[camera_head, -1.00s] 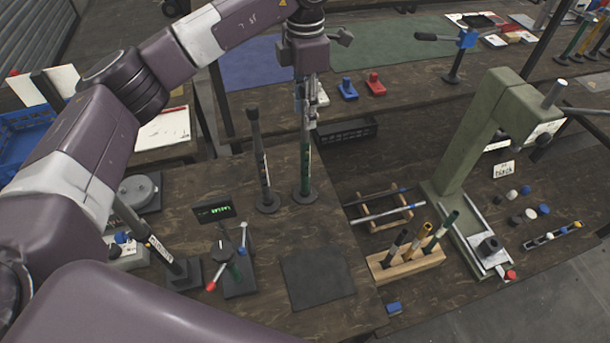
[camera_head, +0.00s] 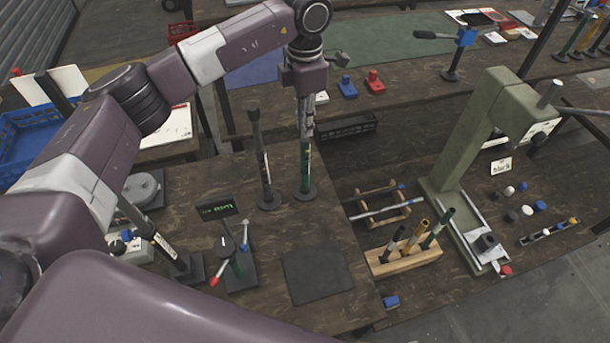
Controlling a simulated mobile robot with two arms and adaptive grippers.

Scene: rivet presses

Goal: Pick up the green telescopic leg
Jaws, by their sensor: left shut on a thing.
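The green telescopic leg (camera_head: 305,172) stands upright on its round dark base on the wooden table, in the middle of the head view. My left gripper (camera_head: 305,131) comes down from above and is shut on the upper part of the leg. The leg's base appears to be at the tabletop; I cannot tell whether it is slightly off it. A dark leg (camera_head: 262,165) stands upright just to the left, apart from the gripper. My right gripper is not in view.
A green press (camera_head: 463,150) stands at the right. A wooden block (camera_head: 405,262) holds several short rods in front of it. A dark mat (camera_head: 318,276) lies at the table's front, and a small display (camera_head: 216,208) stands left of it. A black tray (camera_head: 346,126) is behind the leg.

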